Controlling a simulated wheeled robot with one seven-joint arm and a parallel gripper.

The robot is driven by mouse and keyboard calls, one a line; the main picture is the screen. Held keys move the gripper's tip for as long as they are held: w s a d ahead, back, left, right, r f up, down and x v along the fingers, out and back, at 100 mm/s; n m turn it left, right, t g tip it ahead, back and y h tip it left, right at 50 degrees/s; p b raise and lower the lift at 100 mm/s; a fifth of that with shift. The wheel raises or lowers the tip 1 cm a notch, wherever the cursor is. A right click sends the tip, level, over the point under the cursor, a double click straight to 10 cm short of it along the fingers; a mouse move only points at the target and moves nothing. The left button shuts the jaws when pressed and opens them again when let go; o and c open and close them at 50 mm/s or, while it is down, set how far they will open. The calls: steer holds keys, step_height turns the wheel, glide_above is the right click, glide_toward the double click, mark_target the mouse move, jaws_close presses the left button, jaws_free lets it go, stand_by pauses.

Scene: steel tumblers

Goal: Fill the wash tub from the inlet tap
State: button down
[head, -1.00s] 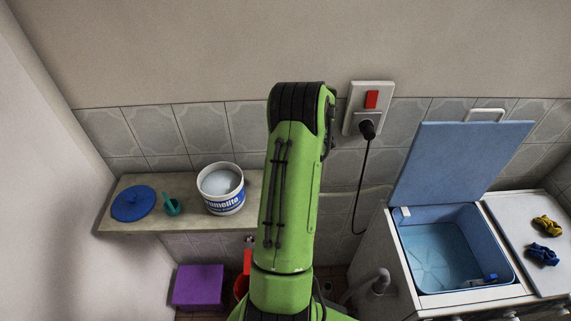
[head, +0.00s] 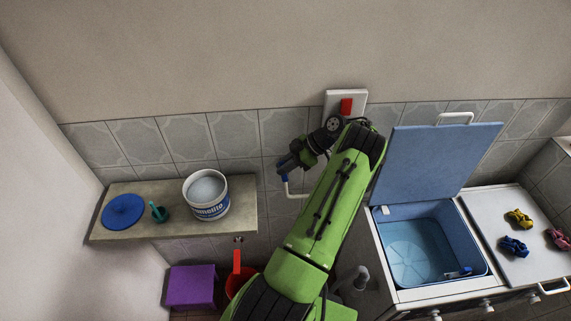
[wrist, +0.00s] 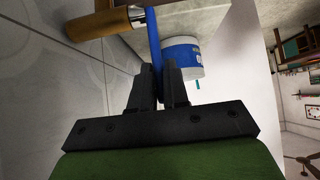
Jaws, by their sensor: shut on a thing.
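My gripper (head: 287,168) is in front of the tiled wall. In the wrist view its fingers (wrist: 157,85) are shut on a blue lever (wrist: 153,48) beside a brass-coloured cylinder (wrist: 105,22), which looks like the inlet tap's body. In the head view a bit of blue (head: 285,179) and a white pipe (head: 294,195) show below the gripper; the rest of the pipe is hidden behind my arm. The wash tub (head: 375,216) stands open at the right, its blue lid (head: 437,160) raised. Its inside is blue; I cannot tell the water level.
Below are a purple stool (head: 191,286) and a red container (head: 236,283). A red wall switch (head: 346,106) is above my arm.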

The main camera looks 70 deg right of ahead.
stand_by(0.4)
steer(key=c, duration=1.2)
jaws_free()
steer(key=p+v, duration=0.1)
steer(key=v, duration=1.4)
steer(key=shift+s+d+r+p, duration=0.2)
steer(key=shift+s+p, duration=0.1)
steer(key=shift+c, duration=0.3)
